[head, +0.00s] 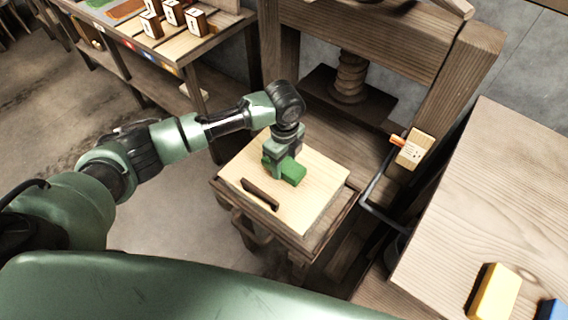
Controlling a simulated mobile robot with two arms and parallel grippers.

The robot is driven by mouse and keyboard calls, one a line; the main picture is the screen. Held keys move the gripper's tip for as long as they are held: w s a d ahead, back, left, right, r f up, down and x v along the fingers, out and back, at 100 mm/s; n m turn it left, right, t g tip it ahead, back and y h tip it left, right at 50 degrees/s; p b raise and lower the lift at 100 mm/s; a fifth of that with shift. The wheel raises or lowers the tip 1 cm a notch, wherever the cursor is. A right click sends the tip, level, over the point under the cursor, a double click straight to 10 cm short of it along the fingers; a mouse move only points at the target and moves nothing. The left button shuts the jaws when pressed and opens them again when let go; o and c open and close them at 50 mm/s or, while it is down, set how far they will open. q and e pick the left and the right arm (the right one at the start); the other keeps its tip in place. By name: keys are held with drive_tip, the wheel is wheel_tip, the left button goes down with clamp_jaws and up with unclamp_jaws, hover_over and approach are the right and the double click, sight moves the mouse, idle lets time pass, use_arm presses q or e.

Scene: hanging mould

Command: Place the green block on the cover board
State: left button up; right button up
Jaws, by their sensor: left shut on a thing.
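The green block (293,173) is at my left gripper (279,168), which points down and is shut on it. The block is over the middle of the cover board (318,182), a pale wooden square. I cannot tell whether the block touches the board or is held just above it. A dark bar-shaped handle (260,194) lies on the board's near left part. The gripper hides part of the block. My right gripper is not in view.
The board lies on a wooden stand in front of a large press with a wooden screw (350,76). A table (492,190) at right bears a yellow block (493,292) and a blue block (551,310). A bench at upper left holds several marked blocks (172,13).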

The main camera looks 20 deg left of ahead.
sight(284, 163)
use_arm(q)
drive_tip(key=shift+f, duration=0.6)
drive_tip(key=o, duration=1.5)
drive_tip(key=shift+f, duration=0.15)
wheel_tip(284, 163, up, 12)
drive_tip(key=shift+r+b, duration=0.15)
drive_tip(key=shift+b, duration=0.3)
